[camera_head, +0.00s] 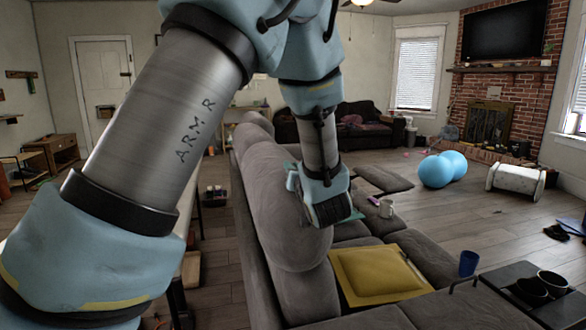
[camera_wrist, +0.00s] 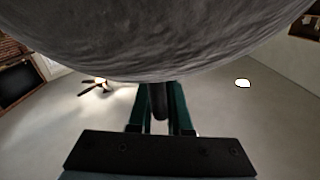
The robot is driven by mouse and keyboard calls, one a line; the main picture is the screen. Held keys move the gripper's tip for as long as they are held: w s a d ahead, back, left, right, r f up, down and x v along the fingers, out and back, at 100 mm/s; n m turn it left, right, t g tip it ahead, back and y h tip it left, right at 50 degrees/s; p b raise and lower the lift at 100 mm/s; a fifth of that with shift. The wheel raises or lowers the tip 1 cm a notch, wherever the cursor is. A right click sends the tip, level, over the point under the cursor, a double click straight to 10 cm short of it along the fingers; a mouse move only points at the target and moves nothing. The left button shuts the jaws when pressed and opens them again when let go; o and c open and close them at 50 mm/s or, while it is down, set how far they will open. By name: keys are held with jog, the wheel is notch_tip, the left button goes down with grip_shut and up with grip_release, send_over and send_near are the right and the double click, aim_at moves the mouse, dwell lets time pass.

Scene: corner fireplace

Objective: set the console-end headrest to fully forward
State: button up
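The grey sofa (camera_head: 300,285) runs away from me, with rounded headrests along its back. The large near headrest (camera_head: 285,225) stands upright beside my gripper (camera_head: 327,205), towards the end with the dark console (camera_head: 515,290). In the wrist view, grey fabric (camera_wrist: 160,40), apparently a headrest, fills the top. Two green fingers of my gripper (camera_wrist: 160,100) reach up to its lower edge, apart, with a dark rounded bar between them. I cannot tell what the bar belongs to or whether the fingers touch the fabric. In the head view the fingertips are mostly hidden.
Blue balls (camera_head: 440,170) and a white cylinder (camera_head: 515,181) are on the floor at right.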

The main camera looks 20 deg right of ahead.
grip_shut()
dwell(0.8)
jog(key=shift+s+d+r+m+p, duration=0.1)
jog(key=shift+d+r+m+p, duration=0.2)
jog(key=shift+d+p, duration=0.3)
jog(key=d+m+p, duration=0.1)
jog(key=d, duration=0.1)
jog(key=d+m+p, duration=0.1)
jog(key=d+p, duration=0.1)
jog(key=d, duration=0.1)
jog(key=s+d+m+p, duration=0.1)
jog(key=d+p, duration=0.1)
jog(key=d, duration=0.1)
jog(key=shift+r, duration=0.2)
jog(key=s+d+f+m+p, duration=0.1)
jog(key=d+f+m, duration=0.2)
jog(key=d, duration=0.6)
jog(key=shift+f, duration=0.15)
